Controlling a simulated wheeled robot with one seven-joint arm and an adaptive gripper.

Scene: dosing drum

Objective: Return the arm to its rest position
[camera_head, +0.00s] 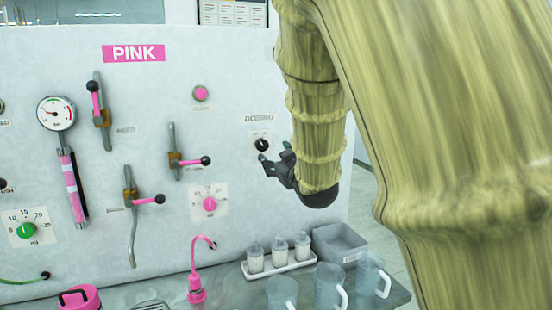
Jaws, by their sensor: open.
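My arm, in a ribbed yellow-green sleeve, fills the right side of the view and hangs down from the top. At its lower end my black gripper (272,164) points left toward the white panel (240,100). The fingers are open and nothing shows between them. They are just below and right of a small black knob (262,145) under the "DOSING" label. I cannot tell from this one view how far the fingertips are from the panel, but I see no clear contact with the knob.
The panel carries a gauge (56,113), a pink dial (210,203), a green dial (26,230) and several pink-handled levers. Below stand a pink spout (197,290), a white tray (250,275) of small bottles, a grey bin (338,243) and several clear jugs (330,286).

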